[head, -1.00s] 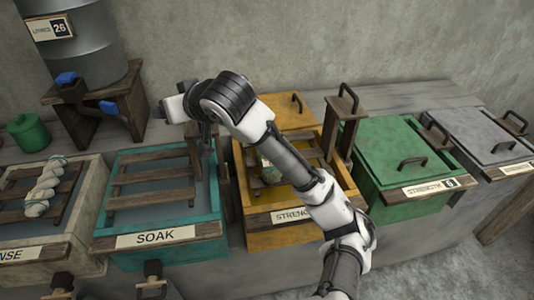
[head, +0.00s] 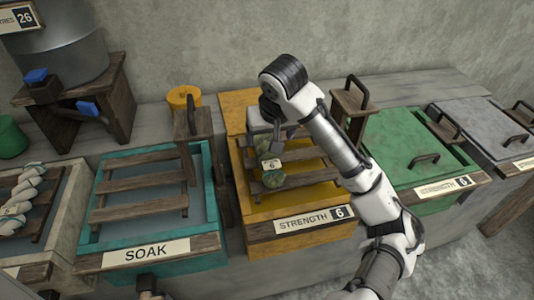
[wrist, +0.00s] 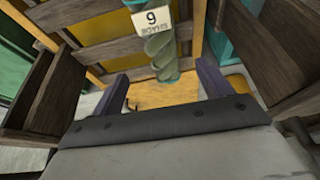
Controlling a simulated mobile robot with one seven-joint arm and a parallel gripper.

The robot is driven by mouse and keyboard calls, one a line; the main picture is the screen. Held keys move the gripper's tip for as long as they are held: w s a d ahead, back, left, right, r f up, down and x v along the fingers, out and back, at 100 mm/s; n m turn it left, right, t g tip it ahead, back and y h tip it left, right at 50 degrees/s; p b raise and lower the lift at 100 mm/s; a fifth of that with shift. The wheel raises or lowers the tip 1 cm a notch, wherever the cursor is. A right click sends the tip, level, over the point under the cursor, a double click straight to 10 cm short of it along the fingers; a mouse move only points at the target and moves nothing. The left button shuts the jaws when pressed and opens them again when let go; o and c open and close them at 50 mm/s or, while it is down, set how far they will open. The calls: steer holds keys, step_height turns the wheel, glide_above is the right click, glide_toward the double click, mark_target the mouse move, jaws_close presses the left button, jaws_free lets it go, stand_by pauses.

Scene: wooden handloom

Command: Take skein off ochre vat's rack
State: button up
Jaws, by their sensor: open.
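The ochre vat (head: 252,233) stands mid-picture in the head view, with a sign reading STRENGTH 6 on its front. Its wooden slatted rack (head: 310,178) spans the vat. A twisted green skein (head: 271,178) with a white tag reading 6 lies across the slats. My gripper (head: 277,140) is above the rack, near the skein's far end. In the wrist view the skein (wrist: 160,48) hangs into the upper middle, and my open gripper (wrist: 163,92) has one finger on each side below its end. Nothing is between the fingers that I can make out.
Wooden posts (head: 350,108) rise beside the ochre vat. The teal SOAK vat (head: 97,225) with an empty rack is left, and a vat with a pale skein (head: 22,195) is further left. A lidded green vat (head: 410,150) and grey vat (head: 490,130) stand right.

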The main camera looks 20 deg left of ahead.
mark_target(266, 154)
steer(key=b+x, duration=0.1)
steer(key=x, duration=0.8)
steer(key=shift+r, duration=0.1)
steer(key=c, duration=1.2)
steer(key=shift+c, duration=0.2)
